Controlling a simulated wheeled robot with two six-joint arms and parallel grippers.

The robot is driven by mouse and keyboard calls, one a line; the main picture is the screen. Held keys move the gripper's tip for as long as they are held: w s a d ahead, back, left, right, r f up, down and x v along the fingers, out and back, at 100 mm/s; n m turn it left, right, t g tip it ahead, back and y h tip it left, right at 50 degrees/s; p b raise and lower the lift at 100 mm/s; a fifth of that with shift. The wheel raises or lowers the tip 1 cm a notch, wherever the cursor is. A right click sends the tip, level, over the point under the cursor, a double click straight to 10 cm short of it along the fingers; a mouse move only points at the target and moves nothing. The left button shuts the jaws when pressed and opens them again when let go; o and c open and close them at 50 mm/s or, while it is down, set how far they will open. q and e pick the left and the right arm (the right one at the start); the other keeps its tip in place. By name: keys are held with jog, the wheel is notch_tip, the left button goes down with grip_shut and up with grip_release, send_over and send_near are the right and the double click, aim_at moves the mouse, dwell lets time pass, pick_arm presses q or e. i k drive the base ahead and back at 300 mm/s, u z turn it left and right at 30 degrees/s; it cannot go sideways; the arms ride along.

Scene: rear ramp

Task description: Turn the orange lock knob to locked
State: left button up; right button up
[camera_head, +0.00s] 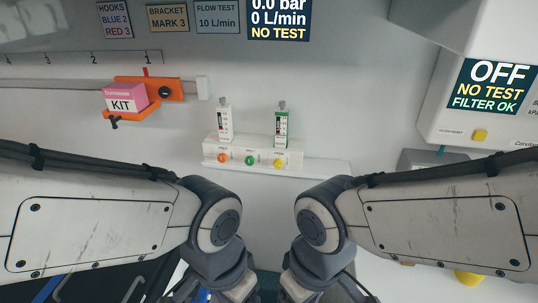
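An orange bracket (176,83) is clamped on the wall rail at the left, near mark 1 of the scale. A pink and white KIT box (126,97) rests in the bracket. Which way the knob is turned is too small to tell. My two arms come in from left and right below the bracket, apart from it. Their wrists point down at the bottom centre, and both grippers are out of the frame.
A white holder (253,160) with orange, green and yellow buttons carries two small upright units at the centre. A white machine (480,128) with an OFF screen hangs at the right. Signs line the wall's top.

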aim_at(222, 157)
jog(key=k, duration=0.5)
jog(key=u, duration=2.05)
jog(key=i, duration=0.45)
jog(key=z, duration=1.6)
